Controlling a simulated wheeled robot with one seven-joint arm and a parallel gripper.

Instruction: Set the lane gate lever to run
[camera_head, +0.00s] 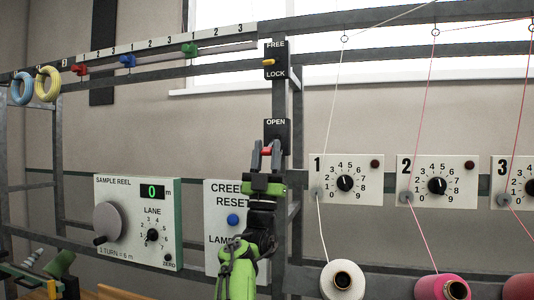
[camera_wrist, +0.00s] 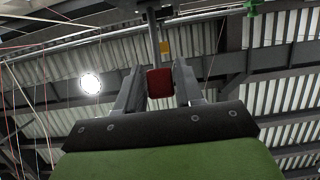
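A dark plate marked OPEN (camera_head: 275,126) is fixed to the grey upright post. The lower part of this plate is hidden behind my gripper, so any other marking on it cannot be read. A red lever knob (camera_head: 266,152) shows in front of the plate, between the fingers of my gripper (camera_head: 267,148). In the wrist view the red knob (camera_wrist: 160,83) fills the gap between the two grey fingers of my gripper (camera_wrist: 160,80), which appear closed on its sides.
Above is a FREE/LOCK plate (camera_head: 276,60) with a yellow lever. A SAMPLE REEL panel (camera_head: 140,222) and a CREEL RESET panel (camera_head: 224,195) stand to the left. Numbered dial panels (camera_head: 346,180) with threads and cones (camera_head: 342,281) are to the right.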

